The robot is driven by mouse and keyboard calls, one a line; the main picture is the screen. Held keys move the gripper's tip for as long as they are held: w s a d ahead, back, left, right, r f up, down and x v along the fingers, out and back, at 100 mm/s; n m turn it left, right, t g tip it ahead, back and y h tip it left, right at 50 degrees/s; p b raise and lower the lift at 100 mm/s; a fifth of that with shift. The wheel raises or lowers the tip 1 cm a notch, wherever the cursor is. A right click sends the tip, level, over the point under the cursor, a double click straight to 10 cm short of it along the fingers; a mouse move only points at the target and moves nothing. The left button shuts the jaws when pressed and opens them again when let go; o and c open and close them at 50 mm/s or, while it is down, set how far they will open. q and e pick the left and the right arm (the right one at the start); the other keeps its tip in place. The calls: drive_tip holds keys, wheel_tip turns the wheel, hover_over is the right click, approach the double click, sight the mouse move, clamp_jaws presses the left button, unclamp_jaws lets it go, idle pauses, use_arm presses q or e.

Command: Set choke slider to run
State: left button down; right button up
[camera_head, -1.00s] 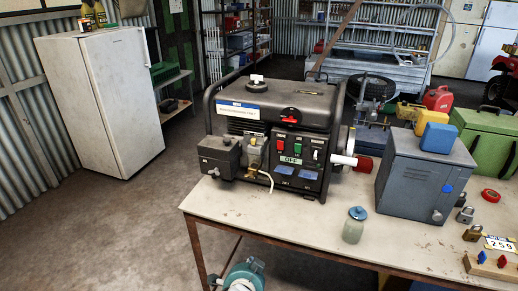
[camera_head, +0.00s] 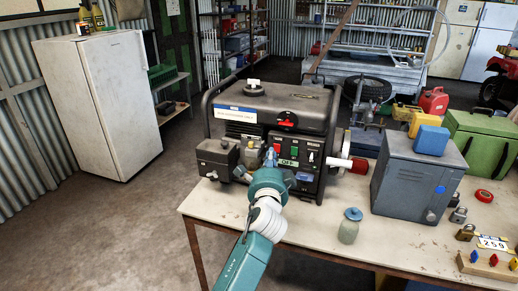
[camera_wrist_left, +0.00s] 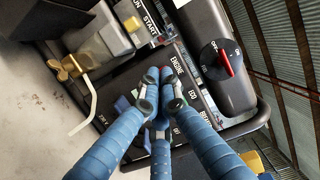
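The black generator (camera_head: 290,110) stands on the table, its front panel with the switches facing me. In the left wrist view, a label with RUN and START (camera_wrist_left: 148,18) sits at the top, beside the grey box with the brass valve (camera_wrist_left: 75,67). The choke slider itself I cannot make out clearly; it may lie by that label. My left gripper (camera_head: 262,165) is in front of the panel, left of the switches. Its blue fingers (camera_wrist_left: 163,90) converge over the panel, below the START label, and hide part of it. Whether they touch anything is unclear. My right gripper is not in view.
On the table (camera_head: 325,232), a small jar (camera_head: 350,228), a grey metal box (camera_head: 415,185) and padlocks (camera_head: 465,233) stand right of the generator. Floor on the left is clear.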

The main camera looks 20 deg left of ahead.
sight(260, 144)
use_arm(q)
drive_tip(key=w, duration=0.1)
drive_tip(key=w+a, duration=0.1)
drive_tip(key=shift+w+a+r+p, duration=0.15)
drive_tip(key=shift+w+a+p, duration=0.05)
drive_tip(key=shift+w+p, duration=0.15)
drive_tip(key=a+p, duration=0.1)
drive_tip(key=a, duration=0.2)
drive_tip(key=shift+s+a, duration=0.15)
